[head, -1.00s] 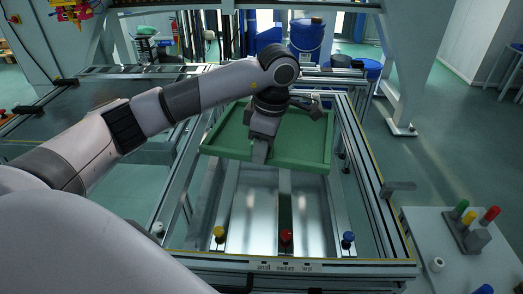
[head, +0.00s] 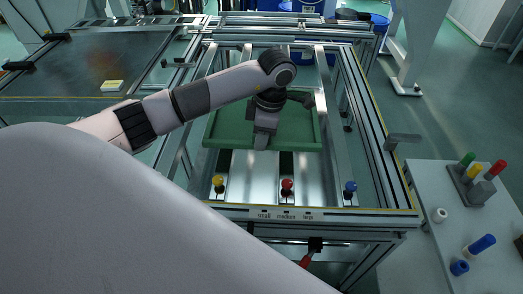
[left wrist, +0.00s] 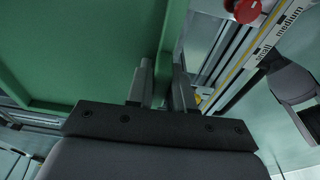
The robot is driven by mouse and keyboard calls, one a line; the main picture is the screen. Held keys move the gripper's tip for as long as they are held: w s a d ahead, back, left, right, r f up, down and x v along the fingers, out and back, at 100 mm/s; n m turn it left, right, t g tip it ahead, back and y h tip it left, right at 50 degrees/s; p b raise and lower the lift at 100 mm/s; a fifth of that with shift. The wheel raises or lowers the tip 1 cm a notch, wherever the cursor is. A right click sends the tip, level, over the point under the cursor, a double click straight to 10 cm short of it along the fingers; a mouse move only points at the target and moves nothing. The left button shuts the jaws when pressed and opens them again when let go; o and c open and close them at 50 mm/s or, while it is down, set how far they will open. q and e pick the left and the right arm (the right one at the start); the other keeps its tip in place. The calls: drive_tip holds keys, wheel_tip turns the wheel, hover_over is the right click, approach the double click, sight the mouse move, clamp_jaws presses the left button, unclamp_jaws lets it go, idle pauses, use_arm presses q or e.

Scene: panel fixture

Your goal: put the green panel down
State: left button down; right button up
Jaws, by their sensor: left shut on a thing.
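The green panel (head: 222,128), a shallow tray-like plate with a raised rim, is over the rails of the metal panel fixture (head: 408,214), behind its front edge. It looks about level. I cannot tell whether its underside touches the rails. My left gripper (head: 262,142) is shut on the panel's near rim. In the left wrist view, the panel (left wrist: 70,45) fills the upper left, and its rim runs between the fingers of my left gripper (left wrist: 162,88). My arm hides part of the panel. My right gripper is out of view.
Yellow (head: 218,182), red (head: 287,185) and blue (head: 350,187) knobs stand along the fixture's front, above a strip labelled small, medium, large. A white side table (head: 425,180) with coloured pegs stands at the right. A dark flat surface (head: 90,75) lies at the left.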

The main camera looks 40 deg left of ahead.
use_arm(q)
drive_tip(key=shift+f, duration=2.4)
drive_tip(key=c, duration=1)
unclamp_jaws()
drive_tip(key=shift+r, duration=0.1)
drive_tip(key=r, duration=0.4)
drive_tip(key=d+r, duration=0.1)
drive_tip(key=r, duration=0.6)
drive_tip(key=shift+w+d+r, duration=0.35)
